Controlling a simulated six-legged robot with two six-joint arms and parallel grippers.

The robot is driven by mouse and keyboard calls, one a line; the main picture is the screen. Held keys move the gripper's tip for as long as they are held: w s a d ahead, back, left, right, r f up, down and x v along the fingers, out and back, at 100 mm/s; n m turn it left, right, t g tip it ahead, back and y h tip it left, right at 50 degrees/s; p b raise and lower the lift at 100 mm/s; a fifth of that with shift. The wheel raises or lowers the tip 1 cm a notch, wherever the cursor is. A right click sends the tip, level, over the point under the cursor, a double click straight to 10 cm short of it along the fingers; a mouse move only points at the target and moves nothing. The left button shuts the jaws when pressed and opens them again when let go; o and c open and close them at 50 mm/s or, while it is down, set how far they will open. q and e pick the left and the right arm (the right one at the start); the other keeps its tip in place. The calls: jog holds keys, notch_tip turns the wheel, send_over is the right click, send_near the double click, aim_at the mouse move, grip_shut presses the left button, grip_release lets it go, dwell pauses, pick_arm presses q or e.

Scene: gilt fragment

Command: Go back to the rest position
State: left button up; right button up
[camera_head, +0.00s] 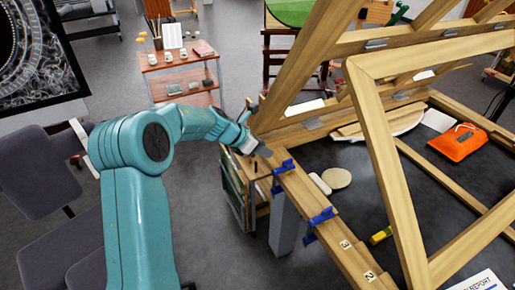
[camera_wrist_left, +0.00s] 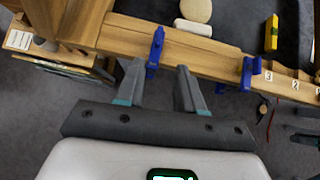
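My teal left arm reaches across the head view from the bottom left. Its left gripper (camera_head: 258,148) is at the near left corner of the large wooden frame (camera_head: 385,165). In the left wrist view the two fingers of the left gripper (camera_wrist_left: 160,78) stand apart with nothing between them. The fingertips are close to the frame's wooden rail (camera_wrist_left: 195,50), beside a blue clamp (camera_wrist_left: 155,50); whether they touch the rail cannot be told.
Blue clamps (camera_head: 319,217) sit along the rail. An orange pouch (camera_head: 459,141), a round pad (camera_head: 337,178) and a yellow block (camera_head: 380,236) lie inside the frame. A shelf trolley (camera_head: 181,68) stands behind, dark chairs (camera_head: 38,172) at left. Grey floor (camera_head: 207,225) is open beside the arm.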

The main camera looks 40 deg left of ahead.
pick_arm(q)
jog(key=shift+v, duration=1.25)
